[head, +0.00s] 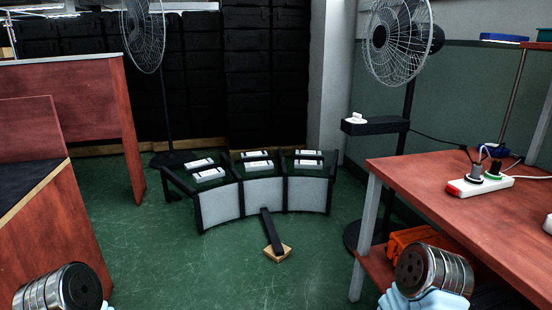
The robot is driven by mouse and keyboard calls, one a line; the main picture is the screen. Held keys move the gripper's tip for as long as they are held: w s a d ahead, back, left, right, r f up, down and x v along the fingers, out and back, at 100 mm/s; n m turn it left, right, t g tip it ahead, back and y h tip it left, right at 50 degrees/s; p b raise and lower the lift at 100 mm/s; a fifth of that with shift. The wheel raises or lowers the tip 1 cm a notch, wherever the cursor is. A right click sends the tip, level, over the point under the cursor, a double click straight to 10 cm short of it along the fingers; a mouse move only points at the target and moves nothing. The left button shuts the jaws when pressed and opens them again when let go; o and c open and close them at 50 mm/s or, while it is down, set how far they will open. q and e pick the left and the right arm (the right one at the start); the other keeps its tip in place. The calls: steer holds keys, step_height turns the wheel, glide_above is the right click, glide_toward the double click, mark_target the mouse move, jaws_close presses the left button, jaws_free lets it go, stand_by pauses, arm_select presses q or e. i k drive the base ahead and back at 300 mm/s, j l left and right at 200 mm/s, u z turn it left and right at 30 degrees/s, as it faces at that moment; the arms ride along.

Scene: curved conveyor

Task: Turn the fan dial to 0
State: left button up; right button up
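The right standing fan (398,42) has a round wire cage on a black pole. A black box (375,126) is fixed partway down its pole. A small white dial or knob (355,118) sits on top of the box at its left end. Its setting is too small to read. A second standing fan (143,35) is at the back left, and no dial shows on it. Rounded metal parts of my two arms show at the bottom left and bottom right. Neither gripper's fingers are in view, and nothing of mine touches the dial.
A curved conveyor (264,198) with several white items stands mid-floor. A red-topped table (450,215) with a white power strip (480,184) is at the right, an orange crate (415,238) beneath it. A red bench (75,85) stands left. Green floor (200,260) is open in front.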

mark_target(356, 117)
steer(key=i+j+z, duration=0.15)
steer(key=i+z, duration=0.35)
steer(key=i+j+z, duration=0.3)
steer(key=z, duration=0.15)
steer(key=i+j+z, duration=0.5)
